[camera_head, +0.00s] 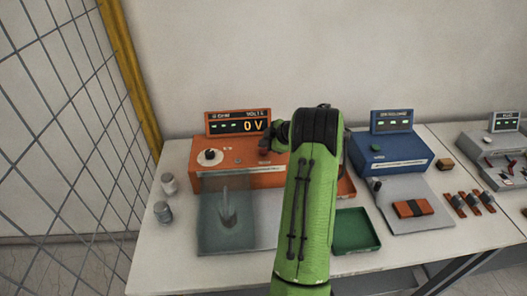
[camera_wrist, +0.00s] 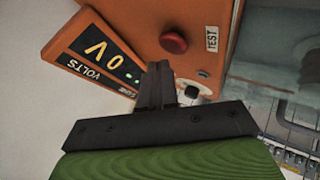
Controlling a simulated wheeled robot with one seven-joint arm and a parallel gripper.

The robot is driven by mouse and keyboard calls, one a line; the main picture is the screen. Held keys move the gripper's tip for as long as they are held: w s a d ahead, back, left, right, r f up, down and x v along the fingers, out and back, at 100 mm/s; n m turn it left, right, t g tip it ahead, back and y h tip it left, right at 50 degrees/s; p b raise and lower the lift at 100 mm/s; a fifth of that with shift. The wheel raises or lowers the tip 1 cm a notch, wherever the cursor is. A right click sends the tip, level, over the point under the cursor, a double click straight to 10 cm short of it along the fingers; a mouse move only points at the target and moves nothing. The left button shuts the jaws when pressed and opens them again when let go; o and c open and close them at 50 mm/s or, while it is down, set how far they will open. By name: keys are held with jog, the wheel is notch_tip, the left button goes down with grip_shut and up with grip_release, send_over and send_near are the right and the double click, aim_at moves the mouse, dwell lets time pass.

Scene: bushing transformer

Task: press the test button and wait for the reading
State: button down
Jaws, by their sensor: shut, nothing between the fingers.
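The orange tester (camera_head: 230,178) stands at the back left of the table. Its display (camera_head: 238,122) reads 0 V, and the display (camera_wrist: 105,55) also shows 0 V, upside down, in the wrist view. A round red button (camera_wrist: 174,42) is on the orange face beside a TEST label (camera_wrist: 212,39). My gripper (camera_wrist: 159,66) is shut and empty, its fingertips showing just below the red button in the picture and apart from it. In the head view my gripper (camera_head: 270,140) is at the tester's right part, and my arm hides the area behind it.
A clear cover (camera_head: 225,220) stands before the tester, with metal cylinders (camera_head: 163,212) to its left. A green tray (camera_head: 352,230) and a blue instrument (camera_head: 385,152) are right of my arm. A mesh fence (camera_head: 60,110) borders the left.

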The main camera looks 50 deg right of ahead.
aim_at(265, 153)
jog(key=shift+f, duration=0.1)
jog(key=shift+f+b, duration=0.4)
jog(key=shift+b, duration=0.4)
jog(key=shift+f+b, duration=0.45)
jog(key=shift+b, duration=0.15)
dwell(0.4)
jog(key=shift+r+p, duration=0.35)
jog(key=shift+r, duration=0.6)
jog(key=shift+r+p, duration=1.4)
jog(key=shift+r, duration=1.15)
jog(key=shift+f, duration=0.1)
